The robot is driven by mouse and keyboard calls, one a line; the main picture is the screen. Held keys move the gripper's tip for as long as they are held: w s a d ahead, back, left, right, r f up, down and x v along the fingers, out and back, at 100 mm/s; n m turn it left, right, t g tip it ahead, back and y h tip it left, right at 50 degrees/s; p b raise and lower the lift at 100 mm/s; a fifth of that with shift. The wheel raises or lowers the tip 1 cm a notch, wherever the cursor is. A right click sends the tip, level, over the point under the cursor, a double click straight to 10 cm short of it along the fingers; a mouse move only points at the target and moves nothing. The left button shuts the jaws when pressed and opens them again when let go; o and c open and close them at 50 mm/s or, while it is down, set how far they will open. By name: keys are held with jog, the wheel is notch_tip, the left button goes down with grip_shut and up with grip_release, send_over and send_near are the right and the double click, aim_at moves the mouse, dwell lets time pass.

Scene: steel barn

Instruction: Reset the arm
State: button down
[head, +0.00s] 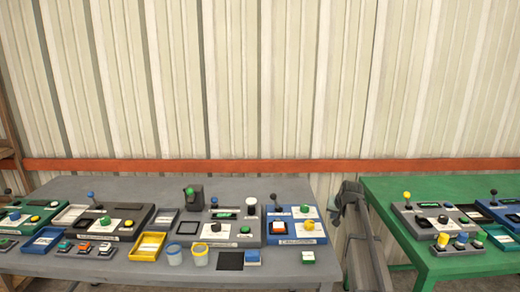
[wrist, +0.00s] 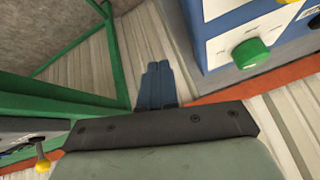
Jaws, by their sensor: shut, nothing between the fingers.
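My gripper (wrist: 157,72) shows in the wrist view as two blue fingers side by side, closed together with nothing between them. Its dark mounting bar lies below them. In the head view my grey arm (head: 368,250) stands in the gap between the two tables, its upper end a little above table height. The fingers cannot be made out there.
A grey table (head: 100,268) on the left carries control boxes, trays and two cups (head: 174,256). A green table (head: 465,265) on the right carries more boxes. In the wrist view, a blue box with a green knob (wrist: 250,53) is close at upper right.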

jog(key=s+d+f+g, duration=0.2)
jog(key=s+f, duration=0.5)
jog(key=f, duration=0.4)
jog(key=s+d+f+n+g, duration=0.1)
jog(key=s+d+f, duration=0.1)
jog(key=s+f, duration=0.8)
jog(key=s+d+f+g, duration=0.2)
jog(key=s+f, duration=0.3)
jog(key=f, duration=0.8)
jog(key=s+a+f+g, duration=0.1)
jog(key=s+a+f, duration=0.3)
jog(key=s, duration=0.3)
jog(key=s+a+f+n+g, duration=0.1)
jog(key=s+a+f+g, duration=0.1)
jog(key=s+a+f, duration=0.35)
jog(key=s+a+f+g, duration=0.1)
jog(key=s+a+f, duration=0.15)
jog(key=s, duration=0.55)
jog(key=s+a+f+g, duration=0.1)
jog(key=s+a, duration=0.1)
jog(key=s, duration=0.5)
jog(key=s+a+f+g, duration=0.1)
jog(key=s+a+g, duration=0.1)
jog(key=s, duration=0.6)
jog(key=s+a+f+n+g, duration=0.1)
jog(key=s+a, duration=0.1)
jog(key=s, duration=0.5)
jog(key=shift+s+a, duration=0.2)
jog(key=shift+a, duration=0.15)
